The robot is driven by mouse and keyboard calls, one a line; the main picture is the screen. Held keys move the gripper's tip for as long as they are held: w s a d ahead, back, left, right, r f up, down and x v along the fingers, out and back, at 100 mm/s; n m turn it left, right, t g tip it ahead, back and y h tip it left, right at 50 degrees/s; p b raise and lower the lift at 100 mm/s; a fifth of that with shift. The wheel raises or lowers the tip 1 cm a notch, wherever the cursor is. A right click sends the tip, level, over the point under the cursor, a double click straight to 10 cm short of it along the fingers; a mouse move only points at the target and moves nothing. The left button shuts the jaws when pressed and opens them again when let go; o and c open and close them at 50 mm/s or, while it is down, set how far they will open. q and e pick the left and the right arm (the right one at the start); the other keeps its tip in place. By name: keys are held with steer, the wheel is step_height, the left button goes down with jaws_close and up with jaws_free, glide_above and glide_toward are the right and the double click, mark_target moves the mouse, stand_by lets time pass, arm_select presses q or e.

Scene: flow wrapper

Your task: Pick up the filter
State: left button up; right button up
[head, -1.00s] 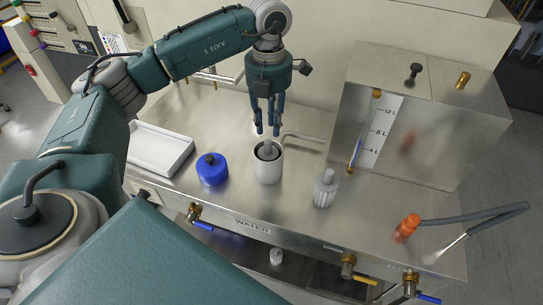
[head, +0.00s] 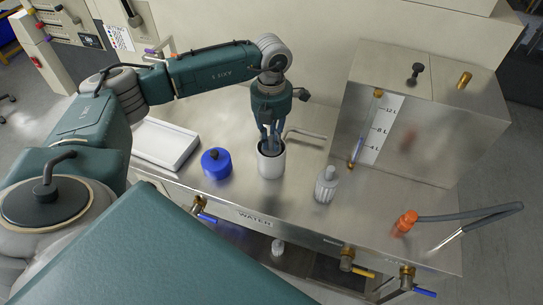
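A white cylindrical housing (head: 271,164) stands open on the steel counter. My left gripper (head: 270,145) points straight down over it, with its fingertips at or inside the dark opening. The fingers and the housing's rim hide what is inside, so I cannot tell whether the fingers are closed on a filter there. A grey-white ribbed filter cartridge (head: 325,186) stands upright on the counter to the right of the housing, apart from the gripper. My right gripper is out of view.
A blue cap (head: 216,164) lies left of the housing, and a white tray (head: 164,145) is farther left. A bent metal pipe (head: 306,134) is close behind the housing. A steel tank (head: 420,125) and an orange-ended hose (head: 407,221) are at the right.

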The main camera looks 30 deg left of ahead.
arm_select(q)
jaws_close()
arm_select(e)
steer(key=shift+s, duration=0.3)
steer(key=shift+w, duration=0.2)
